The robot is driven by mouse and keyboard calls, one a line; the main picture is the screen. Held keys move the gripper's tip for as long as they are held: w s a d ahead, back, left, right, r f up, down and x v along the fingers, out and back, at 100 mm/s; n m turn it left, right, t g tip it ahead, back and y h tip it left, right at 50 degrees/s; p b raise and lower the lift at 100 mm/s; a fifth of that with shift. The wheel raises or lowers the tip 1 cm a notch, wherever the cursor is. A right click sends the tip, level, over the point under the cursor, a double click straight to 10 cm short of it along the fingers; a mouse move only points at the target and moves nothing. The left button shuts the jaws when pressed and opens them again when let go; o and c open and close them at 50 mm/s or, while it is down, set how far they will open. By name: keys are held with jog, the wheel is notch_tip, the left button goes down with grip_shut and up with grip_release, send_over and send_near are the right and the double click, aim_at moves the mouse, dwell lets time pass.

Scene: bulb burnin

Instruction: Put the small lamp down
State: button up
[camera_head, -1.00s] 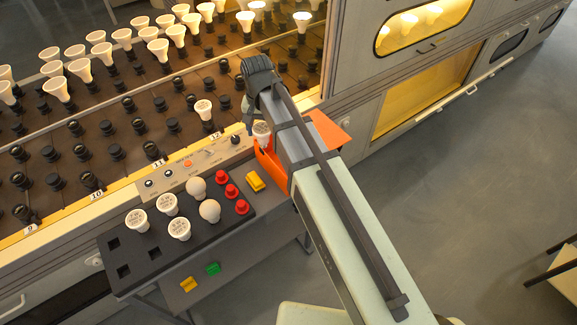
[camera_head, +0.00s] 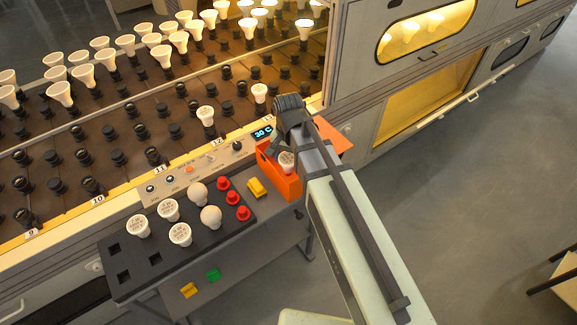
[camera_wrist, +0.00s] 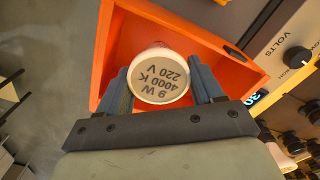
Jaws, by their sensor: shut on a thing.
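The small lamp (camera_wrist: 160,75) shows its white round end, printed 9 W 4000 K 220 V, in the wrist view. It also shows in the head view (camera_head: 286,160), at the orange bin (camera_head: 291,187). My gripper (camera_wrist: 163,88) is shut on the lamp, with one blue-grey finger on each side. In the wrist view the orange bin (camera_wrist: 105,50) frames the lamp, and its open inside is behind it. The lamp's far part is hidden, so I cannot tell whether it touches the bin floor.
A black tray (camera_head: 135,285) left of the bin holds several lamps and red pieces. A control panel with a 30 C display (camera_head: 263,132) and the socket rack (camera_head: 110,125) with lamps stand behind.

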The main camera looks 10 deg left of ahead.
jog(key=shift+f, duration=2.05)
jog(key=shift+f, duration=0.2)
jog(key=o, duration=0.8)
jog(key=shift+r, duration=0.1)
jog(key=shift+r, duration=6.1)
